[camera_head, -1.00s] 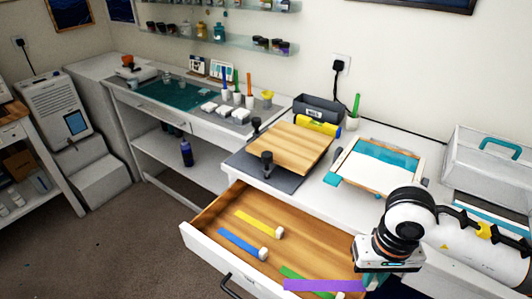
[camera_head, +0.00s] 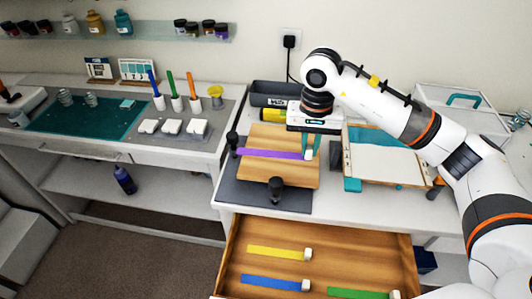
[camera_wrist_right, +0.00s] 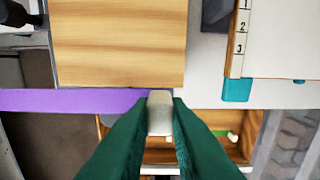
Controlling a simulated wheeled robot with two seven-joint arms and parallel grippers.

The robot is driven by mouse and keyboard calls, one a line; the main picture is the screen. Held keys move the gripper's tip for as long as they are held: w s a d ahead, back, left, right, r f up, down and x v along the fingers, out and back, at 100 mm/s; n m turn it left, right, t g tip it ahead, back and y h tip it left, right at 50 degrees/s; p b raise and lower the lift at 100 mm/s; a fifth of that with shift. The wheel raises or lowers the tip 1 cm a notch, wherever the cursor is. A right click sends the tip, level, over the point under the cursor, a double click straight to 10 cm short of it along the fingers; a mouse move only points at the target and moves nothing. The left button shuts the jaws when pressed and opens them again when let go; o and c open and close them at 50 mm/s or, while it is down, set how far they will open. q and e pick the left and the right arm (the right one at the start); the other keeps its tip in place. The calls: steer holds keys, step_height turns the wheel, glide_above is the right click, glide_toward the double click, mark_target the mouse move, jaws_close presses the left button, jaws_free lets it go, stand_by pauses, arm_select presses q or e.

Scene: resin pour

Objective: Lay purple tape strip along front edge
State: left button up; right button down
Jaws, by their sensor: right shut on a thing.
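The purple tape strip (camera_head: 272,154) is stretched out to the left from my right gripper (camera_head: 311,145). My right gripper is shut on the white tab (camera_wrist_right: 160,112) at the strip's right end. In the head view the strip crosses in front of the wooden board (camera_head: 290,175). In the right wrist view the strip (camera_wrist_right: 70,101) runs beside one edge of the board (camera_wrist_right: 118,45), roughly parallel to it. It appears held above the board; the exact gap cannot be told. My left gripper is not in view.
Dark clamps (camera_head: 276,186) stand at the board's sides on a grey mat (camera_head: 240,194). The open drawer (camera_head: 232,262) holds yellow (camera_head: 275,252), blue (camera_head: 268,283) and green (camera_head: 350,293) strips. A framed screen (camera_head: 385,160) lies right of the board. A yellow roll (camera_head: 270,115) lies behind it.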

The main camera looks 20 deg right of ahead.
mark_target(308, 158)
steer(key=shift+w+d+r, duration=0.2)
steer(key=shift+w+d, duration=0.05)
steer(key=shift+w, duration=0.15)
steer(key=f, duration=0.1)
steer(key=f+p, duration=0.1)
steer(key=f, duration=0.1)
steer(key=f+p, duration=0.1)
steer(key=f, duration=0.1)
steer(key=shift+s+a, duration=0.2)
steer(key=shift+s, duration=0.05)
steer(key=shift+f, duration=0.65)
step_height(308, 158, down, 3)
steer(key=shift+w+f+p, duration=0.1)
steer(key=shift+p, duration=0.7)
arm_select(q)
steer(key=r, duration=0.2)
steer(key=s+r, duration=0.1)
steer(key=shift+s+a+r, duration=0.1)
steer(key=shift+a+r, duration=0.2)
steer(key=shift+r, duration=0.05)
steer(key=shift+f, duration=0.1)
